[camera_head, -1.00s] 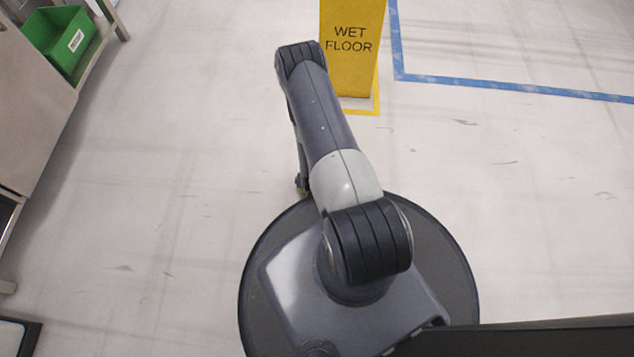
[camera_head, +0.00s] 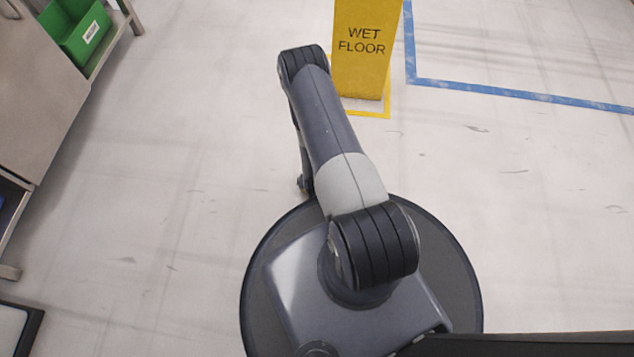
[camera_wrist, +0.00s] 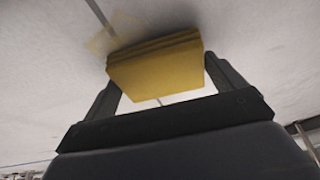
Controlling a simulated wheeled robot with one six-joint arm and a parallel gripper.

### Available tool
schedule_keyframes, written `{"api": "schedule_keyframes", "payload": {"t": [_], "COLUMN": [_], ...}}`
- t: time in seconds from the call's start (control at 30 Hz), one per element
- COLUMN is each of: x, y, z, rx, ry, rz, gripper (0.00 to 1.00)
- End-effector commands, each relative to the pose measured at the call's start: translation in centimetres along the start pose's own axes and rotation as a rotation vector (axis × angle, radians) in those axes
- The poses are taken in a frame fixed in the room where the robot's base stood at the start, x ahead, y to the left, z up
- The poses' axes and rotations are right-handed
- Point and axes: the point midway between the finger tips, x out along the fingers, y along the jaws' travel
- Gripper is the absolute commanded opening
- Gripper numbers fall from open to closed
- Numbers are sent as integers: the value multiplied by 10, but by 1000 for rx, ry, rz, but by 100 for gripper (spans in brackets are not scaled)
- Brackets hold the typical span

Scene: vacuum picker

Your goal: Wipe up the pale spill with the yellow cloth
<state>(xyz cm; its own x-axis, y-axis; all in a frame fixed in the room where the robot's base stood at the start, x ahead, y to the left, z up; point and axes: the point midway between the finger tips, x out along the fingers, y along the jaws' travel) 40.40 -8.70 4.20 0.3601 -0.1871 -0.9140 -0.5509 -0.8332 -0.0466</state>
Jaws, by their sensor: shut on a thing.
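My gripper (camera_wrist: 160,75) is shut on the yellow cloth (camera_wrist: 155,68) in the wrist view. The cloth looks like a thick folded pad, with a finger on each side of it. Just beyond the cloth's upper left edge is a faint pale yellowish patch (camera_wrist: 103,40); I cannot tell whether it is the spill. In the head view my own arm hides the gripper and cloth, and I see no clear spill on the floor.
A yellow wet floor sign (camera_head: 362,60) stands beyond my arm, with yellow tape around its foot. A metal bench (camera_head: 40,100) with a green bin (camera_head: 82,35) is at left. Floor at right is clear.

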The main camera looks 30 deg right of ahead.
Motion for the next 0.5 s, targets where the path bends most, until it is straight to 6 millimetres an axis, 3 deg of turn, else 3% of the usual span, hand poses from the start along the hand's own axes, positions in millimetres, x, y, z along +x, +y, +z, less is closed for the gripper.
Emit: {"api": "schedule_keyframes", "payload": {"t": [0.03, 0.5], "x": [-14, -4], "y": [30, 32], "z": [57, 30], "rx": [-10, -13], "ry": [-121, -131], "rz": [51, 51], "gripper": [54, 54]}}
